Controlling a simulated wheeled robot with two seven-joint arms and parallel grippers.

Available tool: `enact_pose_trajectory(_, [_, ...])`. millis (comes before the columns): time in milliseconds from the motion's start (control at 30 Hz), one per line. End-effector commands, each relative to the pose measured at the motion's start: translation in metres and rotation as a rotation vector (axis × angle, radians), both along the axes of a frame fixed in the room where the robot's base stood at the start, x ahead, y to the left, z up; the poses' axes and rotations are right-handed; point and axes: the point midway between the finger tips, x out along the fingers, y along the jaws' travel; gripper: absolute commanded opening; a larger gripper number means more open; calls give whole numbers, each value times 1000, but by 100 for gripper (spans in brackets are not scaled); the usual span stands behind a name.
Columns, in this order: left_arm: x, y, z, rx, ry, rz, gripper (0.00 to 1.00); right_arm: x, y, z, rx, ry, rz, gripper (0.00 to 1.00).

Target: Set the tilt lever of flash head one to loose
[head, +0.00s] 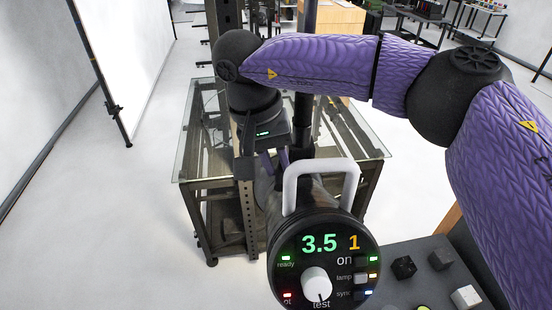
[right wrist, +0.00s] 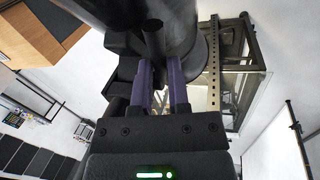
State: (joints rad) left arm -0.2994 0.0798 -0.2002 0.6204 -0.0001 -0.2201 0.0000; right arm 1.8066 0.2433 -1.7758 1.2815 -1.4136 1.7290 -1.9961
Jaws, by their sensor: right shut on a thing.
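Flash head one (head: 322,255) faces me in the head view, a dark round back panel showing a green 3.5 and an orange 1. A pale handle (head: 319,170) arches over it. My right gripper (head: 275,160) reaches down behind the panel, at the left side of the head's body. In the right wrist view its two purple fingers (right wrist: 161,82) are shut on a dark, stubby part, which I take to be the tilt lever (right wrist: 153,38). The lever's setting cannot be read. The flash body (right wrist: 180,20) fills the area above the fingers. My left gripper is not in view.
A glass-topped metal-framed table (head: 205,150) stands behind the flash head, with a perforated upright (head: 248,205) beside it. Clear white floor lies to the left.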

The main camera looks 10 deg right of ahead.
Motion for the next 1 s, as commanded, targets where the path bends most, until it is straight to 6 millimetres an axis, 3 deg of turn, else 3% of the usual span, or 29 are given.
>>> enact_pose_trajectory(533, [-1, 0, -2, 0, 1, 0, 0, 0, 0, 0, 0, -7, 0, 0])
enact_pose_trajectory(800, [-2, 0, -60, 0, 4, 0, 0, -5, 0, -18, -25, -261, 3, 0])
enact_pose_trajectory(1000, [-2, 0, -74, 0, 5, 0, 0, -6, 1, -15, -36, -369, 0, 0])
